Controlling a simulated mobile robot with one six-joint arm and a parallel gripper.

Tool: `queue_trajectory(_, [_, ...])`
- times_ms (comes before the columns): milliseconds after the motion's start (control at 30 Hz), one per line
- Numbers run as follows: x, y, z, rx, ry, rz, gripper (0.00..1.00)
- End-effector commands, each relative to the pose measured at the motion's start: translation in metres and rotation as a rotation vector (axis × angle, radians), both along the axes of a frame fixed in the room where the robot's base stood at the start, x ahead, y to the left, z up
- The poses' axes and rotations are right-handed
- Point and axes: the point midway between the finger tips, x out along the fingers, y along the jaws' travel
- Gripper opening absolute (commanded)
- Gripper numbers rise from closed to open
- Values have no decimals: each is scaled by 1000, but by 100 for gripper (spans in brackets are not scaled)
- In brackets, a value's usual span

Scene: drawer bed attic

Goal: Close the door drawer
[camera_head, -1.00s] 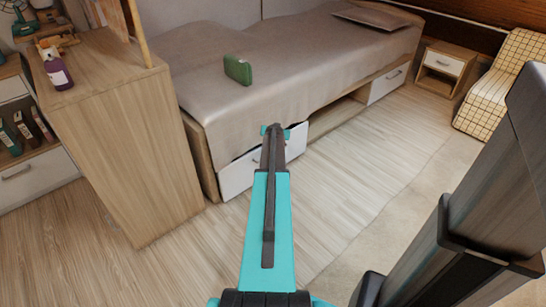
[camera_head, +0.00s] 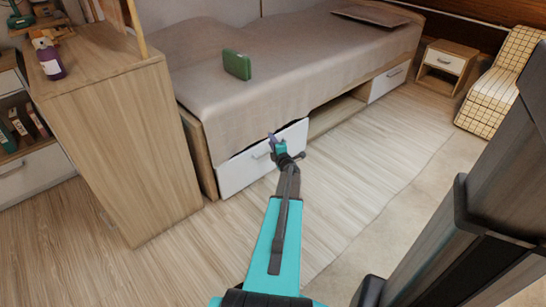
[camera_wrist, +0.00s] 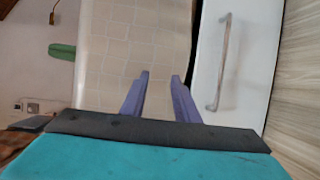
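The drawer (camera_head: 236,175) is a white panel with a metal handle under the near end of the bed (camera_head: 225,103). A dark gap shows above its front, so it looks pulled out slightly. In the wrist view, the drawer front (camera_wrist: 255,45) and its long handle (camera_wrist: 220,62) lie to the right of my fingers. My gripper (camera_head: 274,143) is in front of the drawer in the head view and covers part of it. In the wrist view, my gripper (camera_wrist: 161,77) has two purple fingers apart with nothing between them. Whether it touches the drawer cannot be told.
A wooden cabinet (camera_head: 130,140) stands left of the bed. An open compartment (camera_head: 335,113) and another white drawer (camera_head: 388,83) are farther along the bed. A nightstand (camera_head: 445,65) stands behind. The wooden floor (camera_head: 350,180) is clear.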

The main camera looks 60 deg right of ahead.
Motion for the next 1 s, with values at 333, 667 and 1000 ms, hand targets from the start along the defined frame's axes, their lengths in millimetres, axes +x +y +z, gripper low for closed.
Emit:
queue_trajectory(333, [-53, 25, -110, 35, 91, 16, 28])
queue_trajectory(667, [-64, 23, -117, 43, 90, 2, 28])
queue_trajectory(1000, [-60, 19, -118, 43, 90, 2, 28])
